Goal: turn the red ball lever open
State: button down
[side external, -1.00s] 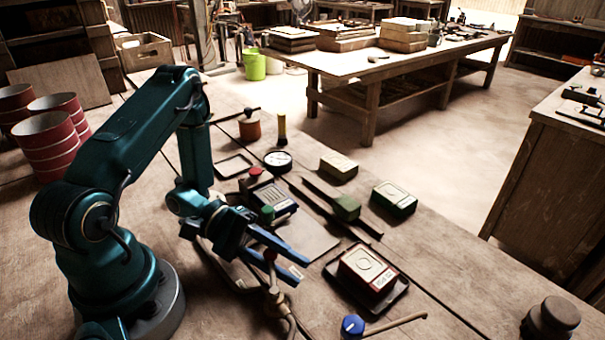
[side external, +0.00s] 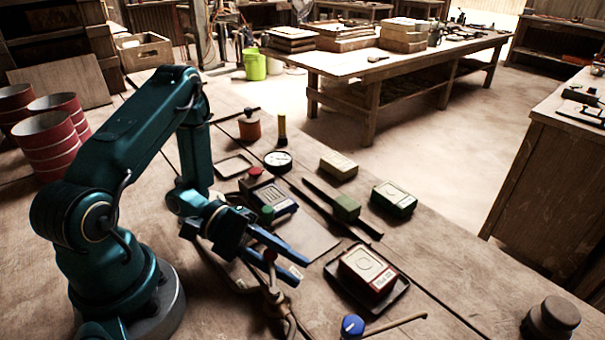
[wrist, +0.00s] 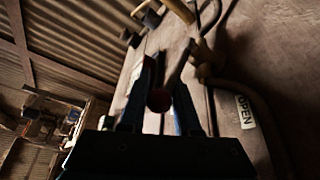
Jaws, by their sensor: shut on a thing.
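My gripper (side external: 303,272), with two long blue fingers, reaches over a brownish pipe valve (side external: 273,297) on the bench. The lever's dark red ball (side external: 269,255) sits between the fingers, and the gripper is shut on it. In the wrist view, the red ball (wrist: 158,100) shows between the two fingers (wrist: 166,88), with its lever arm running up from it. A white label reading OPEN (wrist: 245,112) lies on the bench to the right of the ball. The fingers hide part of the lever in the side view.
A blue knob (side external: 352,326) with a rod stands in front. A red and white box (side external: 367,270) sits on a dark tray right of my gripper.

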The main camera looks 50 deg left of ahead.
jog(key=shift+w+a+r, duration=0.1)
jog(key=shift+s+a+n+t+y, duration=0.25)
jog(key=shift+n+t+y, duration=0.25)
jog(key=shift+n+t, duration=0.4)
jog(key=shift+s+a+n+t+y, duration=0.2)
jog(key=shift+n+t+y, duration=0.4)
jog(key=shift+t, duration=0.4)
jog(key=c, duration=0.7)
grip_release()
jog(key=shift+o, duration=0.2)
jog(key=shift+d+g+h, duration=0.1)
jog(key=shift+g+h, duration=0.2)
